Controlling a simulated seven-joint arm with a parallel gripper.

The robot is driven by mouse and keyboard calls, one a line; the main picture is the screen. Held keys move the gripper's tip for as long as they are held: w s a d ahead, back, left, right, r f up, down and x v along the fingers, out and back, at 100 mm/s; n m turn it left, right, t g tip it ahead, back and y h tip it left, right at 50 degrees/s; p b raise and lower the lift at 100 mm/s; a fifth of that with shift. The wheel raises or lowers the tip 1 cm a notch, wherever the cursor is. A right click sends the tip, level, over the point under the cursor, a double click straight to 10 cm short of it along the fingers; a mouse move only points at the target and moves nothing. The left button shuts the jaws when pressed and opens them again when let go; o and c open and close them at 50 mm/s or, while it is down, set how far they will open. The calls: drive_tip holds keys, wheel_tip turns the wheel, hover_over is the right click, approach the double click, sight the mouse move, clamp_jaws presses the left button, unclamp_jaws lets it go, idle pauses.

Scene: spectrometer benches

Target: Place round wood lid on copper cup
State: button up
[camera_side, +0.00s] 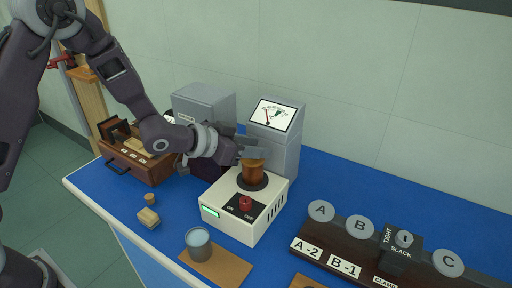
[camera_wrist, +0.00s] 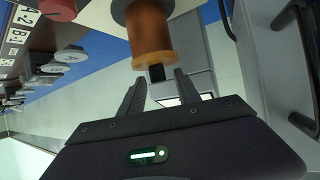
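The copper cup (camera_side: 253,174) stands upright on a dark round plate on the white box; it also shows in the wrist view (camera_wrist: 146,28). A wider, lighter orange-brown disc, which looks like the round wood lid (camera_wrist: 155,56), sits on the cup's end with a dark knob (camera_wrist: 157,73) on it. In the side view my gripper (camera_side: 254,149) is just above the cup and partly hides its top. In the wrist view my gripper (camera_wrist: 157,80) is open, its fingers on either side of the knob with gaps showing.
The white box (camera_side: 228,221) has a red knob (camera_side: 245,203). A grey meter housing (camera_side: 284,150) stands close behind the cup. A glass of liquid (camera_side: 199,244), a wood block (camera_side: 148,218) and a small cork-like piece (camera_side: 150,199) are in front. A labelled rack (camera_side: 350,240) is at right.

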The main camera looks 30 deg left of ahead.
drive_tip(key=v, duration=1.1)
drive_tip(key=shift+s, duration=0.25)
drive_tip(key=s+a+r+n+g+y, duration=0.2)
drive_tip(key=s+a+r+n+y, duration=0.1)
drive_tip(key=s+a+r+y, duration=0.4)
drive_tip(key=s+d+n+g+h, duration=0.1)
drive_tip(key=s+g+h, duration=0.1)
drive_tip(key=s, duration=1.7)
drive_tip(key=shift+n+g, duration=0.3)
drive_tip(key=shift+g, duration=0.6)
drive_tip(key=shift+d+f, duration=0.1)
drive_tip(key=shift+f, duration=0.05)
